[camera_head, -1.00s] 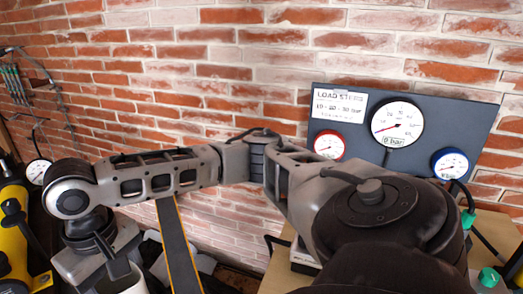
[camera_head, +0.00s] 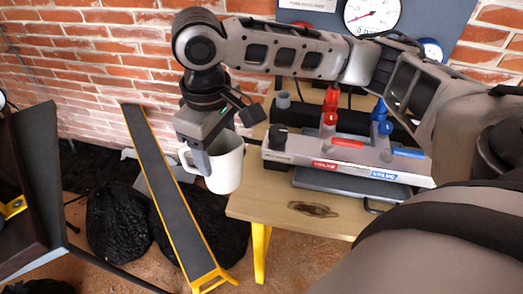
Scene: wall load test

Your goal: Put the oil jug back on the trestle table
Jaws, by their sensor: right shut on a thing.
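The oil jug (camera_head: 227,170) is a white, mug-like vessel with a handle on its left side. My right gripper (camera_head: 203,158), pointing down from above, is shut on the jug near the handle. The jug hangs roughly upright and its inside is mostly hidden. The trestle table (camera_head: 268,206) has a pale wooden top and yellow legs. The jug shows at the table's left edge, partly overlapping it in the picture; its height above the top is hard to tell. My left gripper is out of view.
A valve block (camera_head: 345,160) with red and blue fittings stands on the table. A long dark plank with yellow edges (camera_head: 170,195) leans left of the table. Black bags (camera_head: 118,218) lie on the floor.

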